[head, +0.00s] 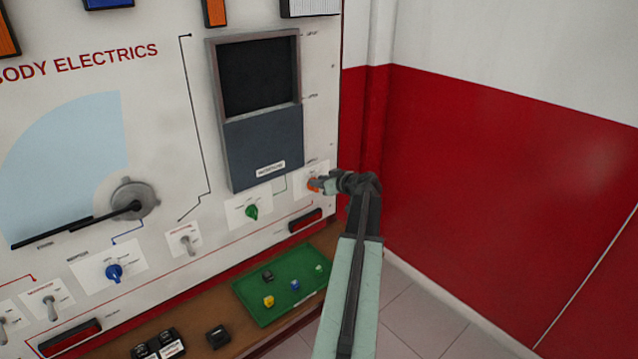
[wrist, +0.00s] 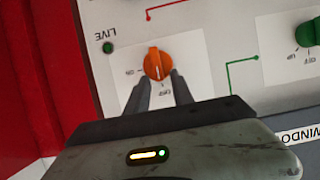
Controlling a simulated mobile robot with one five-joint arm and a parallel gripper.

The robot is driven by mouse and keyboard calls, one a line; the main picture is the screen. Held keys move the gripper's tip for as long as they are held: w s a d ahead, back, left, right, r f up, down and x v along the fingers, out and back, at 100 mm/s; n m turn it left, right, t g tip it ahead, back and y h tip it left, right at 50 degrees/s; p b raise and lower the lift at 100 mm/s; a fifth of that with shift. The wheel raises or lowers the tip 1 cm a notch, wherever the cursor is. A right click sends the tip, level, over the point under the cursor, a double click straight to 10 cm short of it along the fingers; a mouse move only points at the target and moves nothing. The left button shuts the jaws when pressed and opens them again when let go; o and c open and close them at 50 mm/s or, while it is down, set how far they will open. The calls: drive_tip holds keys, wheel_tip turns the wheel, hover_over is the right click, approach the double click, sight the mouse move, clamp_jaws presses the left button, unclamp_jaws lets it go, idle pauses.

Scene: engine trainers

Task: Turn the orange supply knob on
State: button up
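The orange supply knob (wrist: 157,62) is on a white plate on the panel in the wrist view. Its white line points at the OFF label, and the ON label sits to its left. My gripper (wrist: 160,80) is open, with one dark fingertip on each side of the knob's lower part. I cannot tell whether the fingers touch it. In the head view the orange knob (head: 313,185) shows just left of my gripper (head: 322,185), which partly covers it.
A green knob (head: 252,212) is to the left, below the dark screen unit (head: 262,150). A dark green LIVE lamp (wrist: 109,48) is near the orange knob. A green tray (head: 262,311) with small parts lies on the ledge below. A red and white wall (head: 480,170) stands at right.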

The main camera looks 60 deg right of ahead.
clamp_jaws()
drive_tip(key=shift+d, duration=0.1)
drive_tip(key=d+f+m+t+y+b, duration=0.1)
drive_tip(key=m+y+b, duration=0.1)
drive_tip(key=m+b, duration=0.2)
drive_tip(key=f+m+t+y+b, duration=0.1)
drive_tip(key=m+t+b, duration=0.1)
drive_tip(key=m+b, duration=0.2)
drive_tip(key=s+d+f+m+t+y+b, duration=0.1)
drive_tip(key=m+t+y+b, duration=0.1)
drive_tip(key=m+b, duration=0.2)
drive_tip(key=shift+d+f+m+y, duration=0.2)
drive_tip(key=shift+d+m+y, duration=0.15)
drive_tip(key=shift+m, duration=0.25)
idle(0.5)
drive_tip(key=shift+o, duration=1.5)
unclamp_jaws()
drive_tip(key=shift+r, duration=0.1)
